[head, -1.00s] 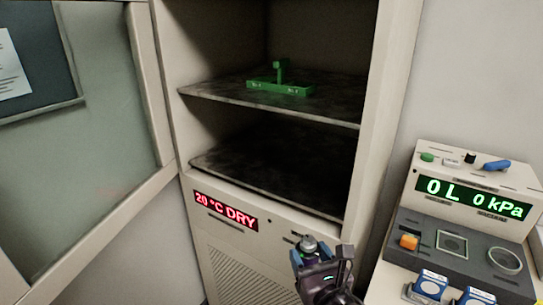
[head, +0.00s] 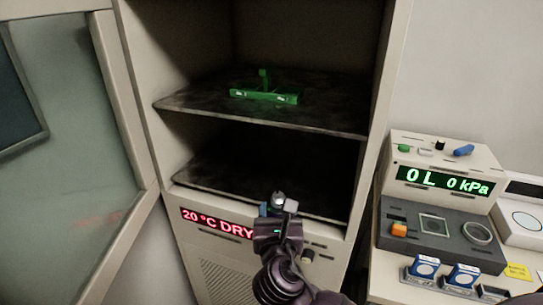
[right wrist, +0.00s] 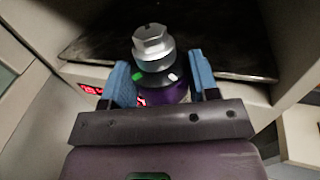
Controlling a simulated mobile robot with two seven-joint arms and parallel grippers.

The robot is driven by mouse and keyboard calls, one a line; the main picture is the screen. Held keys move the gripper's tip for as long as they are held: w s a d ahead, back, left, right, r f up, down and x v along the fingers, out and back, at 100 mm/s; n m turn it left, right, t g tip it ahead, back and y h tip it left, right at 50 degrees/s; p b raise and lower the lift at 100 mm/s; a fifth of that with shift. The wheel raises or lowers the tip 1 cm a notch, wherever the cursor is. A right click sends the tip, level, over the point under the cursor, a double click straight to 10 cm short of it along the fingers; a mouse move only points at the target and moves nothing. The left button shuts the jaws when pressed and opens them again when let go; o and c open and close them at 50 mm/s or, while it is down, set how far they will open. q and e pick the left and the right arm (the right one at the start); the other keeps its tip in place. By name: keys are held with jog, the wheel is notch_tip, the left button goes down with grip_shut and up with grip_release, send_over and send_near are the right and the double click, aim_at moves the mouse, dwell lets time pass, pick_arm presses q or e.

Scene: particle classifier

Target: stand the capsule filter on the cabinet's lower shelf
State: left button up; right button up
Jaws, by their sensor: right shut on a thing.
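My right gripper (head: 278,212) is shut on the capsule filter (head: 278,198), just in front of the lower shelf's front edge. In the right wrist view the filter (right wrist: 154,58) stands upright between the blue finger pads (right wrist: 160,85). It has a silver hex top, a dark collar with green and white marks, and a purple body. Its lower part is hidden by the gripper. The cabinet (head: 365,150) is open, and its lower shelf (head: 235,170) is dark and looks empty. My left gripper is not in view.
A green rack (head: 264,95) stands on the upper shelf (head: 190,102). The open glass door (head: 130,130) is at the left. A display reads 20 °C DRY (head: 215,222) below the shelf. At the right stands an instrument (head: 445,180) reading 0 L, 0 kPa, with blue-and-white containers (head: 425,266) before it.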

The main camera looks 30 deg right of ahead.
jog(key=shift+s+d+r+m+g+h+p, duration=0.25)
jog(key=shift+r+m+g+h, duration=0.1)
jog(key=shift+r+m+h, duration=0.1)
jog(key=shift+s+d+r+m+g+h+p, duration=0.1)
jog(key=shift+s+d+r+m+g+h, duration=0.1)
jog(key=shift+r+m+g+h, duration=0.2)
jog(key=shift+w+d+r, duration=0.1)
jog(key=shift+w+d, duration=0.1)
jog(key=shift+d, duration=0.1)
jog(key=shift+f+x, duration=0.6)
jog(key=shift+x, duration=2.3)
jog(key=shift+f+x, duration=0.6)
jog(key=shift+x, duration=2.3)
jog(key=shift+f+x, duration=0.6)
jog(key=shift+x, duration=2.3)
jog(key=shift+s+d, duration=0.1)
jog(key=shift+d, duration=0.05)
jog(key=o, duration=1.2)
jog(key=shift+f, duration=0.1)
jog(key=shift+c, duration=0.2)
jog(key=shift+s, duration=0.1)
